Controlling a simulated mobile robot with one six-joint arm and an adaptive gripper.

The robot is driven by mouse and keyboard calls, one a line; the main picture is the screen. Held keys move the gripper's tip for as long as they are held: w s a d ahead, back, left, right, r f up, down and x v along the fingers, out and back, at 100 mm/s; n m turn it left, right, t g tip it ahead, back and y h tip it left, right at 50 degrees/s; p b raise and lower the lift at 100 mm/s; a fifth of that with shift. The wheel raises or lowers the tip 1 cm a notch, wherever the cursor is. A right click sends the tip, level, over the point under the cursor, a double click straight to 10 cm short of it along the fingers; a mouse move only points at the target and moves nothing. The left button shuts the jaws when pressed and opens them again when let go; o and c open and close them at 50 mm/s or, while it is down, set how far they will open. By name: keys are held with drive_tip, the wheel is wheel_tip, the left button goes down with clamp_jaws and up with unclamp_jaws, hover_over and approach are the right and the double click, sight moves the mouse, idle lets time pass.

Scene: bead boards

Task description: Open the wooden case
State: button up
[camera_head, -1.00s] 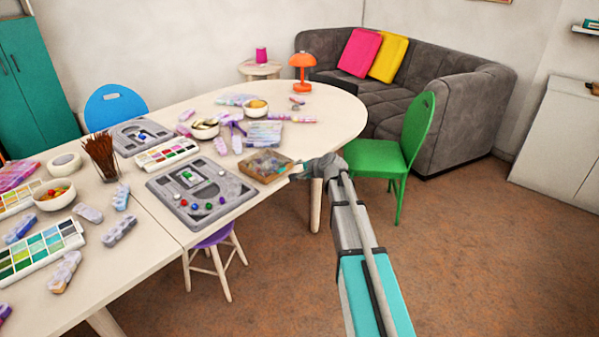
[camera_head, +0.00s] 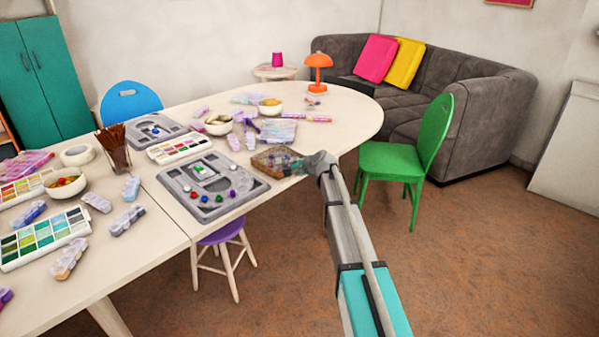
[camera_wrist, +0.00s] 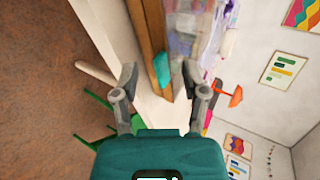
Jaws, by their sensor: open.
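The wooden case (camera_head: 262,165) lies near the front edge of the table, right of the grey bead board. Its contents look multicoloured; I cannot tell from here whether its lid is shut. In the wrist view its brown wooden side (camera_wrist: 152,28) runs down from the top. A teal piece (camera_wrist: 162,70) sits at the case's near end, between and beyond my fingertips.
The grey bead board (camera_head: 210,190) with beads lies left of the case. Bowls, paint sets and bead boxes crowd the white table (camera_head: 345,115). A green chair (camera_head: 405,160) stands right of my arm, and a purple stool (camera_head: 222,233) under the table's front edge.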

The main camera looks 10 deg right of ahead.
sight(287, 162)
drive_tip(key=shift+w+a+f, duration=0.2)
drive_tip(key=shift+w+f, duration=0.05)
drive_tip(key=shift+w, duration=0.05)
drive_tip(key=shift+c, duration=0.3)
clamp_jaws()
drive_tip(key=shift+r, duration=0.15)
drive_tip(key=shift+w+a+r+g+h+p, duration=0.1)
drive_tip(key=shift+w+r+g+h+p, duration=0.2)
drive_tip(key=shift+r+p, duration=0.95)
drive_tip(key=shift+w+a+r+g+h+p, duration=0.1)
drive_tip(key=shift+r+g+h+p, duration=0.3)
drive_tip(key=shift+p, duration=1.5)
drive_tip(key=shift+r, duration=0.1)
